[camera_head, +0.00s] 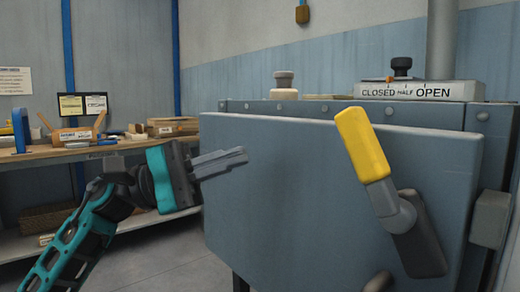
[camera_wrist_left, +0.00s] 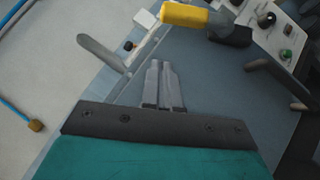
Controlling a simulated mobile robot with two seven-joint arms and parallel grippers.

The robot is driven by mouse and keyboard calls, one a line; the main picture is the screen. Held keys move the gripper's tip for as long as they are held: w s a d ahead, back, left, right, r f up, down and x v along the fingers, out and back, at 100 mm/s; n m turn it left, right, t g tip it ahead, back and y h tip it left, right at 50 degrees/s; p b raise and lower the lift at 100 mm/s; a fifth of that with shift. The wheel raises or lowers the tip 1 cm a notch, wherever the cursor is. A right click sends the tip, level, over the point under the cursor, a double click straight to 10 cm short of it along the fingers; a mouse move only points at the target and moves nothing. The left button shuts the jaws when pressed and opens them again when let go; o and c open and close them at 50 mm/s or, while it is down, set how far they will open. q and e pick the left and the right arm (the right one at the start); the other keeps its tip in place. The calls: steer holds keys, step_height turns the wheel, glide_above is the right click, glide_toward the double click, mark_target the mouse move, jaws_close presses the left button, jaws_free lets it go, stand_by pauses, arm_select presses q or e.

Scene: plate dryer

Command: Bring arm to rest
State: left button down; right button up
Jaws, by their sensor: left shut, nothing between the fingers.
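My left gripper (camera_head: 245,155) reaches in from the left in the head view, in front of the left part of the plate dryer's grey-blue front panel (camera_head: 290,190). Its fingers are together and hold nothing. It also shows in the left wrist view (camera_wrist_left: 160,65), with the fingers side by side over the grey-blue surface. Whether the fingertips touch the panel I cannot tell. My right gripper is in neither view.
A yellow-handled lever (camera_head: 362,145) stands at the dryer's right front, clear of my gripper. A label plate (camera_head: 420,91) reads CLOSED, HALF, OPEN. A wooden workbench (camera_head: 80,152) with boxes stands at the back left. Floor (camera_head: 165,250) shows between bench and dryer.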

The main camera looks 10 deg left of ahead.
arm_select(q)
steer(key=shift+s+a+f, duration=0.15)
steer(key=shift+a+f, duration=0.05)
steer(key=shift+a, duration=0.35)
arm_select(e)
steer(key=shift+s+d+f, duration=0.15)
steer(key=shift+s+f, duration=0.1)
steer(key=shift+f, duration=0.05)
arm_select(q)
steer(key=shift+f, duration=0.1)
